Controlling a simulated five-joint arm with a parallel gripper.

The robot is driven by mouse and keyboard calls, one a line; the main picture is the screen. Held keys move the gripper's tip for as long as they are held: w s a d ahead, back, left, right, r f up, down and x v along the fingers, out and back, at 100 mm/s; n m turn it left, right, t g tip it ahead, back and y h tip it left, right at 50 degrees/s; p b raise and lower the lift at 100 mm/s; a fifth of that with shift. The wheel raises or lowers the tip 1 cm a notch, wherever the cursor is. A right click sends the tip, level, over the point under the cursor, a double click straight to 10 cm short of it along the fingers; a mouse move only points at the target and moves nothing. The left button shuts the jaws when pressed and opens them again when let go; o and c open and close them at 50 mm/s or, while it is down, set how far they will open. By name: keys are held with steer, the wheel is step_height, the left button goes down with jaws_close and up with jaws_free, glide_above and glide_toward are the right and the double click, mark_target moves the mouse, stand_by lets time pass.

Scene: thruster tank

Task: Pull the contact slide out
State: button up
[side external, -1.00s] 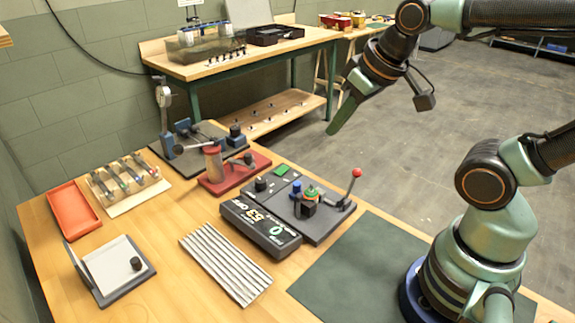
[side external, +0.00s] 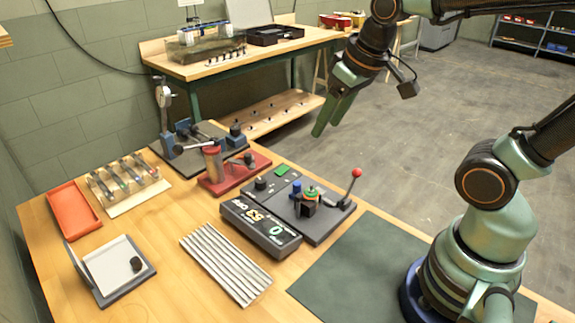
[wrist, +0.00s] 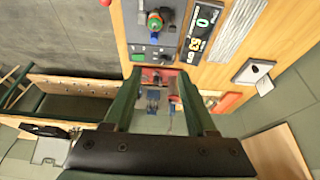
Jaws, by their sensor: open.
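My gripper (side external: 327,128) is open and empty in the air, behind and above the dark control unit (side external: 325,228) in the side view. In the wrist view its two fingers (wrist: 159,73) stand wide apart with nothing between them. The unit carries a green-and-orange part on a dark block (side external: 307,203), a blue knob (side external: 297,187), a green square (side external: 281,170) and a lever with a red ball (side external: 356,173). The unit also shows at the top of the wrist view (wrist: 143,49). I cannot tell which part is the contact slide.
A display box (side external: 262,230) reading 53 and OFF fronts the unit. A red fixture (side external: 247,176) and a dark fixture plate (side external: 215,151) stand behind it. A ribbed grey plate (side external: 225,264), an orange tray (side external: 73,208) and a clear green mat (side external: 360,270) lie on the table.

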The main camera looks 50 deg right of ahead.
mark_target(296, 183)
steer(key=w+d+f+g, duration=0.2)
steer(key=w+f+g, duration=0.3)
steer(key=w+f, duration=0.35)
steer(key=f, duration=1.1)
steer(key=shift+w+a+f, duration=0.15)
steer(key=shift+w, duration=0.1)
jaws_close()
stand_by(1.0)
